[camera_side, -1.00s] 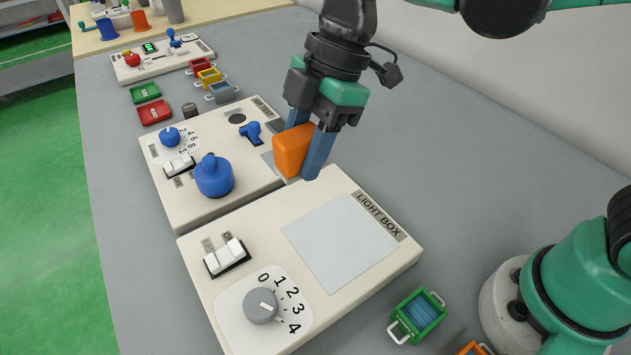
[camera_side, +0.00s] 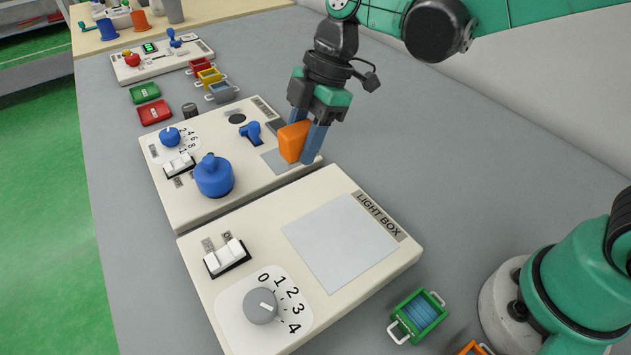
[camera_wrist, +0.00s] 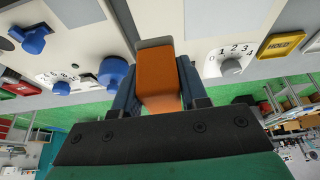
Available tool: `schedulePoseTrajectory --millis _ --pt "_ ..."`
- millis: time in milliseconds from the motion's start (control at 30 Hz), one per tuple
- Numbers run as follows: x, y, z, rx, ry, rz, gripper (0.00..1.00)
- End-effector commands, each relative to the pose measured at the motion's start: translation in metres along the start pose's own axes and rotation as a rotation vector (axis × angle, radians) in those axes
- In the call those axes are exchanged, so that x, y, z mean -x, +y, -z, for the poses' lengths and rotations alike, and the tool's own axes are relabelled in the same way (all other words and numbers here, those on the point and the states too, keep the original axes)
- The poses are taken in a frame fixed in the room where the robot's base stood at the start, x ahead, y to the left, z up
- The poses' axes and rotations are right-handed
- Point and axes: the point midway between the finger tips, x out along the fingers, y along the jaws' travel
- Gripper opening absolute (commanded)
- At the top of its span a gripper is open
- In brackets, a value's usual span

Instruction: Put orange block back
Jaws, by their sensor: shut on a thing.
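My gripper (camera_side: 305,142) is shut on the orange block (camera_side: 293,141), its blue fingers on either side of it. The block is at the right end of the white panel with the large blue knob, by a grey square pad (camera_side: 277,160). I cannot tell whether the block touches the panel. In the wrist view the orange block (camera_wrist: 160,78) is upright between the fingers, with a grey end at the top of the picture.
The light box (camera_side: 340,245) lies in front, with a switch pair and grey dial. A large blue knob (camera_side: 213,177) and a small blue lever (camera_side: 251,132) stand on the block's panel. A green crate (camera_side: 418,314) sits at lower right.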

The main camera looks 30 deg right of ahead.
Motion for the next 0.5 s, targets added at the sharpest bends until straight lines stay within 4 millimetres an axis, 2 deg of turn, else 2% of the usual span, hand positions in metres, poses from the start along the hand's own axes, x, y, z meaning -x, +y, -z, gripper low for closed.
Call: schedulePoseTrajectory --millis 100,367,500 --pt "-0.022 0.000 -0.009 0.000 0.000 0.000 0.00" --pt "-0.043 0.000 -0.018 0.000 0.000 0.000 0.00" --pt "-0.061 0.000 -0.025 0.000 0.000 0.000 0.00"
